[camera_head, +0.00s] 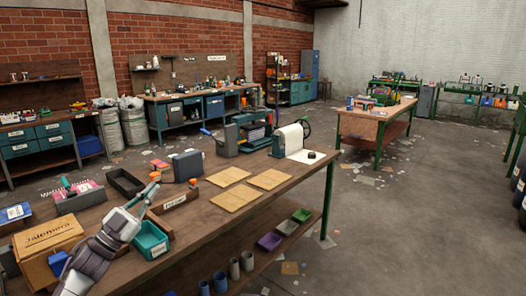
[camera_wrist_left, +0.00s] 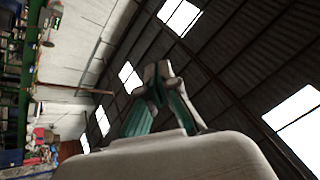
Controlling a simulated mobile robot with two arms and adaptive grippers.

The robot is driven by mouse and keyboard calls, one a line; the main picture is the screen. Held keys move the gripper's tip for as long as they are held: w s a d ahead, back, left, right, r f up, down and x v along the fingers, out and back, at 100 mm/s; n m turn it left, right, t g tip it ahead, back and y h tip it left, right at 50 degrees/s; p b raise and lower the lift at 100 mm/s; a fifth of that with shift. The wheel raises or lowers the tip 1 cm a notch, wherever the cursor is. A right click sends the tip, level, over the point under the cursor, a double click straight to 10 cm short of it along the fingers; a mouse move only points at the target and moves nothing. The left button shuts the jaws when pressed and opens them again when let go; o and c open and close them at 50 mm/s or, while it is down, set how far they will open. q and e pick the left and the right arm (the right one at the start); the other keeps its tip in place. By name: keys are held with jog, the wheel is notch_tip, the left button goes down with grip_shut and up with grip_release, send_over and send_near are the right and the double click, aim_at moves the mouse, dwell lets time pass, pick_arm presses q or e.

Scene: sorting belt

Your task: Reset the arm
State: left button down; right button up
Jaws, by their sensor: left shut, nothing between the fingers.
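My left arm comes in from the lower left of the head view. My left gripper (camera_head: 147,196) is raised over the near workbench (camera_head: 228,208), in front of a teal bin and a wooden tray. It is shut and empty. In the left wrist view the fingers of the left gripper (camera_wrist_left: 163,75) meet at their tips, with the roof and bright skylights behind them. My right gripper is not in either view.
On the near bench stand a cardboard box (camera_head: 48,247), a teal bin (camera_head: 152,240), a labelled wooden tray (camera_head: 175,201), a dark tray (camera_head: 126,183) and three flat tan boards (camera_head: 229,176). Machines stand at the bench's far end. Open floor (camera_head: 420,220) lies to the right.

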pick_arm(q)
jog(key=w+a+f+n+y, duration=0.65)
jog(key=f+n+y, duration=0.4)
jog(key=y, duration=0.55)
jog(key=s+d+f+n+g+b, duration=0.15)
jog(key=s+f, duration=0.35)
jog(key=f, duration=0.8)
jog(key=s+f+m+g, duration=0.1)
jog(key=s+f+g, duration=0.25)
jog(key=f, duration=0.85)
jog(key=s+d+f+n+g, duration=0.15)
jog(key=s+f, duration=0.35)
jog(key=f, duration=0.8)
jog(key=s+d+f+g+b, duration=0.1)
jog(key=s+d+f+g, duration=0.15)
jog(key=s+f, duration=0.9)
jog(key=s+d+f+g, duration=0.1)
jog(key=s+f+g, duration=0.2)
jog(key=s+f, duration=0.8)
jog(key=s+d+f+g, duration=0.1)
jog(key=s+f+g, duration=0.1)
jog(key=s, duration=0.8)
jog(key=s+d+f+g+b, duration=0.1)
jog(key=s+f, duration=0.3)
jog(key=s, duration=0.6)
jog(key=s+d+f+g+h, duration=0.1)
jog(key=s+d+f+g, duration=0.1)
jog(key=s, duration=0.9)
jog(key=shift+f+g, duration=0.5)
jog(key=shift+f, duration=0.15)
